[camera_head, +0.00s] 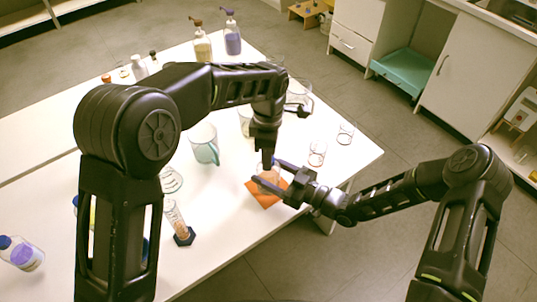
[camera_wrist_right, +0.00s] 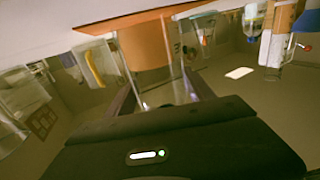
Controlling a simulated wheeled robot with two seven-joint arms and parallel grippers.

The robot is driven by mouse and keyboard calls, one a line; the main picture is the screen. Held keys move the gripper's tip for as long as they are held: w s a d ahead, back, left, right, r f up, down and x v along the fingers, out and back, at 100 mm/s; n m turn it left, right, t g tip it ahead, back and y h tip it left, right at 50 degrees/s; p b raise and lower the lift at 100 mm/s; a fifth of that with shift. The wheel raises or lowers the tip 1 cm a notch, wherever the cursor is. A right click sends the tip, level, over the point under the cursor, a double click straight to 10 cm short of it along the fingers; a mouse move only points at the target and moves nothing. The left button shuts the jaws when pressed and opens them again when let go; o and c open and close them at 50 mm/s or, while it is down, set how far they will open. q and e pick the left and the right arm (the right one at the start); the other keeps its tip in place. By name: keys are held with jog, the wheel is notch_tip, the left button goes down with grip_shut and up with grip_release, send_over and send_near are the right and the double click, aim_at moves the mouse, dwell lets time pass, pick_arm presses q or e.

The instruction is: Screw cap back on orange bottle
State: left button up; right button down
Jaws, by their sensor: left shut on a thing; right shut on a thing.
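The orange bottle (camera_head: 267,177) stands on an orange mat (camera_head: 262,198) near the table's front edge. It looks clear with orange contents, and my arms partly cover it. My right gripper (camera_head: 278,178) comes in from the right and is shut around the bottle's body. In the right wrist view the bottle (camera_wrist_right: 145,50) shows between the fingers, in front of the mat (camera_wrist_right: 85,27). My left gripper (camera_head: 266,152) points down directly over the bottle's top and is shut. The cap is hidden in its fingers, and I cannot tell whether it touches the bottle's neck.
A glass pitcher (camera_head: 204,145) with teal liquid stands left of the bottle, and a cylinder (camera_head: 176,220) on a dark base stands front left. Empty glasses (camera_head: 317,154) stand to the right. Pump bottles (camera_head: 202,46) stand at the back. A blue-capped bottle (camera_head: 22,254) is far left.

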pick_arm(q)
grip_shut()
